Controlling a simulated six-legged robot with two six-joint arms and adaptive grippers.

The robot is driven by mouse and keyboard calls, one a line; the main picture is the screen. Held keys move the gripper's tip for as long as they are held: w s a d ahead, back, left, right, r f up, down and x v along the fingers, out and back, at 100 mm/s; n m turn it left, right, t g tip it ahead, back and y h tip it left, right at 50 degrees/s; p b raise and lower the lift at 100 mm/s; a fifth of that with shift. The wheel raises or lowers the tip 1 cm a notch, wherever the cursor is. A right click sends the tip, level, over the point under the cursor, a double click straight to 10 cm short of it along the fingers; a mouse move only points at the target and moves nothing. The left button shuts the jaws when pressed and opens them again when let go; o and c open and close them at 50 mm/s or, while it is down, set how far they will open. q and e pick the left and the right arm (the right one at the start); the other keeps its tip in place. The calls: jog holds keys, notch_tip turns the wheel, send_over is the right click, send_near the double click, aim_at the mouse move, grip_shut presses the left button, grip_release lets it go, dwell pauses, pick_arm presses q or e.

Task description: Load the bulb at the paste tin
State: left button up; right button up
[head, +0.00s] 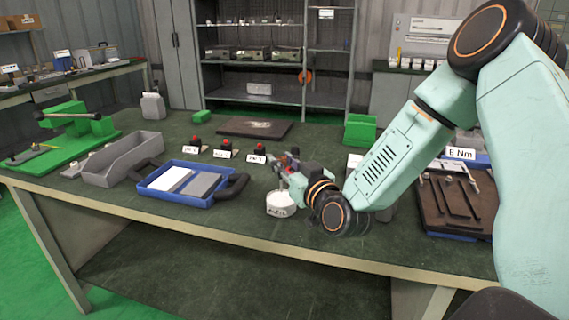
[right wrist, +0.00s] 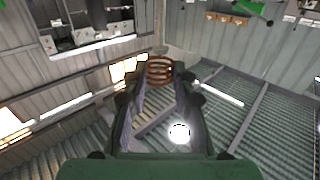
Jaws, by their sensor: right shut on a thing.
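The paste tin (head: 281,204), a small white round tin with a dark label on its front, stands near the front of the green bench. My right gripper (head: 283,167) is just above and behind it, with no clear contact visible. In the right wrist view my right gripper (right wrist: 159,84) is shut on a copper-coloured coil (right wrist: 159,67), which sits between the fingertips. I cannot make out a separate bulb. The coil is too small to tell clearly in the head view. My left gripper is not in view.
A blue tray (head: 153,184) with dark handles and a grey bin (head: 118,160) lie to the left. Several red-topped labelled pieces (head: 222,150) stand behind. A dark tool tray (head: 444,211) is at right.

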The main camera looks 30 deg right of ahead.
notch_tip(320, 180, up, 5)
jog(key=p, duration=0.4)
dwell(0.4)
dwell(0.4)
jog(key=s+a+n+y, duration=0.4)
jog(key=s+a+y, duration=0.15)
jog(key=a, duration=0.45)
jog(key=s+a+f+n+g+y+b, duration=0.1)
jog(key=s+a+f+n+g+y, duration=0.1)
jog(key=s+a+f+y, duration=0.3)
jog(key=s+a+f, duration=0.3)
jog(key=s+f, duration=0.1)
jog(key=f, duration=0.2)
jog(key=shift+s+f+n, duration=0.4)
